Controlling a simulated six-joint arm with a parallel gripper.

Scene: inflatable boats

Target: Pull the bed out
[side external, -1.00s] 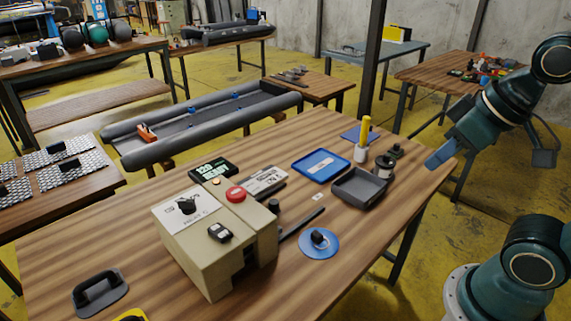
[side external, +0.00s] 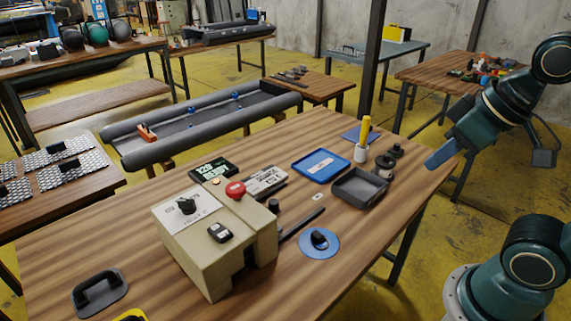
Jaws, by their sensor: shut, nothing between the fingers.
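A beige machine (side external: 205,248) with a dark knob, a red button and a small black display part stands on the near wooden table. A recess opens low on its right side, and a dark bar (side external: 302,223) lies on the table to its right. I cannot tell which part is the bed; no part clearly stands out as one. My gripper (side external: 434,163), with blue fingers, is at the table's right edge, well apart from the machine. It is shut and empty.
A grey tray (side external: 360,188), a blue tray (side external: 320,152), a white cup with a yellow tool (side external: 361,150) and a blue disc (side external: 319,245) occupy the table's right half. A black handle (side external: 99,290) lies at front left.

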